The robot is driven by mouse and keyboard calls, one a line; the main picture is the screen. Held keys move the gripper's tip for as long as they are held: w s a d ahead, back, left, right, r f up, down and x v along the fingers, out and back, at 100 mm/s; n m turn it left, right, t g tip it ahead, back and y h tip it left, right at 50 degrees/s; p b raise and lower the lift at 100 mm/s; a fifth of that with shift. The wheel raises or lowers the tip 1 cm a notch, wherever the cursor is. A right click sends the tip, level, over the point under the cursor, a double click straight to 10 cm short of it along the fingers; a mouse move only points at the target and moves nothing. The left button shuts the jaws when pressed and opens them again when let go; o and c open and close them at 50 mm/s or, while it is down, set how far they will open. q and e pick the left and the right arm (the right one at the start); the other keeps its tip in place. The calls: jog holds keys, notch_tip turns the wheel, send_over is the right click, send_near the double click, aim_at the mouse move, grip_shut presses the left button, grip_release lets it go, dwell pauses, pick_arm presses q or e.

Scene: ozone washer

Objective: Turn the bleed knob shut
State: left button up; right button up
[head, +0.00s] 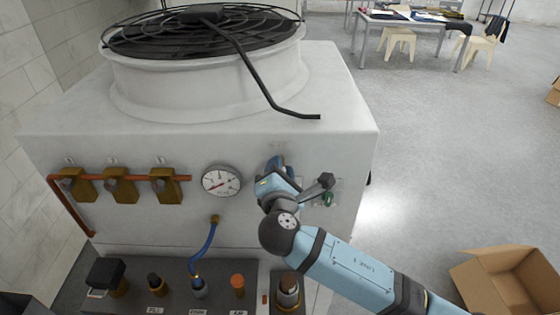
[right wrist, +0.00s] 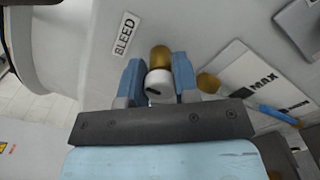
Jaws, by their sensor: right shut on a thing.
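The bleed knob (right wrist: 158,87) is a small whitish cylinder with a dark slot in its face, in front of a brass fitting (right wrist: 160,58). The BLEED label (right wrist: 125,35) is beside it on the white panel. My right gripper (right wrist: 158,78) has its two blue fingers on either side of the knob and is shut on it. In the head view, my right gripper (head: 276,168) is against the front panel, right of the gauge, and hides the knob. My left gripper is not in view.
The white washer housing (head: 120,220) carries a round gauge (head: 221,181), brass valves on a copper pipe (head: 118,178) and a fan grille (head: 205,30) with a bent black rod (head: 265,85). A MAX plate (right wrist: 240,75) is beside the knob. A cardboard box (head: 505,280) stands on the floor.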

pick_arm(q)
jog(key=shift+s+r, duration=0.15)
pick_arm(e)
jog(key=shift+n, duration=0.4)
pick_arm(q)
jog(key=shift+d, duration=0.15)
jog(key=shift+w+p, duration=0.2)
jog(key=shift+p, duration=0.1)
pick_arm(e)
jog(key=o, duration=0.9)
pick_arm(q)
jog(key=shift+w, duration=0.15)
